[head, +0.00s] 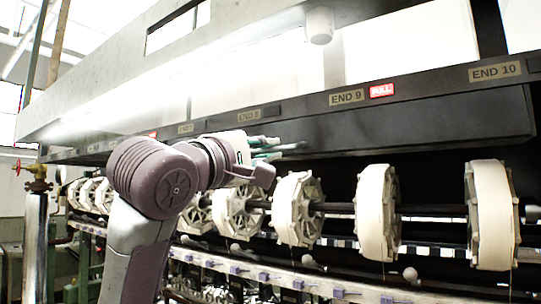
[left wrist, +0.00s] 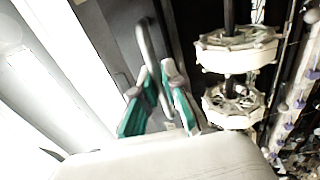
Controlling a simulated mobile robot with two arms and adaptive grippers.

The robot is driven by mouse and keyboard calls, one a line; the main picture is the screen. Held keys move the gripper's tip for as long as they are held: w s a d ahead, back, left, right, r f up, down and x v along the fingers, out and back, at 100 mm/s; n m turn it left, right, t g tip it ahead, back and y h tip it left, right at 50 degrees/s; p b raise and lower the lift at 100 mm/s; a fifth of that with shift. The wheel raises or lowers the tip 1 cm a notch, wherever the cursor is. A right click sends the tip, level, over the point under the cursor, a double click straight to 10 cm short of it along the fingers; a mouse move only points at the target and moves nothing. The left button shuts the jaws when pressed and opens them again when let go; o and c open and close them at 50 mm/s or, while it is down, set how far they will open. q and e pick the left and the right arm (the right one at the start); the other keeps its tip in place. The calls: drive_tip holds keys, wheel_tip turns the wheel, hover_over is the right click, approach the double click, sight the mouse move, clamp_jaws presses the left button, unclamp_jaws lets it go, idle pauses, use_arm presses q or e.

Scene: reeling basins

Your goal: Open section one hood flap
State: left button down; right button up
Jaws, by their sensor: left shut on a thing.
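The long hood runs across the top of the machine in the head view, with a dark lower panel (head: 430,118) under the END labels. I cannot tell which part is the section one flap or how far it stands open. My left gripper (head: 268,150) is at the front of this dark panel. In the left wrist view its teal-sided fingers (left wrist: 157,88) are closed around a grey bar handle (left wrist: 147,42), which runs along the dark panel (left wrist: 113,35). My right gripper is not in view.
Several white reels (head: 376,213) sit on a shaft just below the hood, close under my left arm; two show in the left wrist view (left wrist: 237,50). A rail with purple blocks (head: 300,284) runs lower down. A pipe with a red valve (head: 38,180) stands at far left.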

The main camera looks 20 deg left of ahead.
use_arm(q)
wheel_tip(320, 180, up, 9)
drive_tip(key=s, duration=0.2)
drive_tip(key=shift+s+a+f, duration=0.15)
drive_tip(key=shift+a, duration=0.3)
idle(1.1)
drive_tip(key=c, duration=1.4)
unclamp_jaws()
drive_tip(key=shift+o, duration=0.2)
